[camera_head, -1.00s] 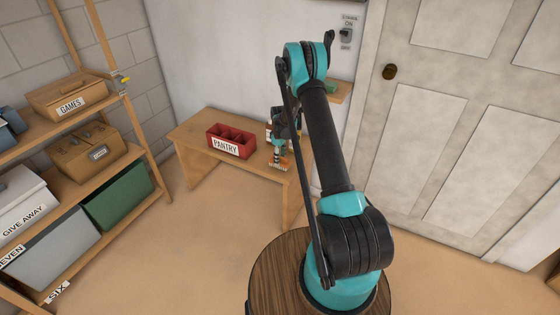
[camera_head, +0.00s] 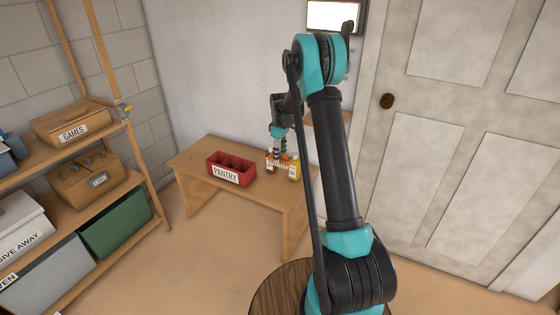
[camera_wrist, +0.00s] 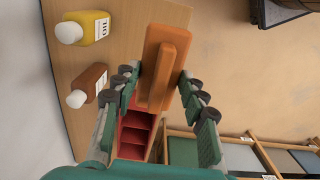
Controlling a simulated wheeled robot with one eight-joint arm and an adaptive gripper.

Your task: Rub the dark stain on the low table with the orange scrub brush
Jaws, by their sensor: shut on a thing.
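My gripper (camera_wrist: 158,88) is shut on the orange scrub brush (camera_wrist: 167,50), gripping its raised handle from both sides in the wrist view. In the head view my gripper (camera_head: 280,148) is over the right part of the low table (camera_head: 205,158), and the brush (camera_head: 284,156) shows small with pale bristles below. The brush appears to be above the table top, in front of or over the bottles; its exact height is unclear. I cannot make out the dark stain in either current view; the brush and gripper cover part of the table.
A red PANTRY crate (camera_head: 232,170) stands on the table, left of the brush. A yellow bottle (camera_wrist: 86,27) and a brown bottle (camera_wrist: 88,85) stand near the table's edge. A storage shelf (camera_head: 135,150) is at left, a door (camera_head: 450,120) at right.

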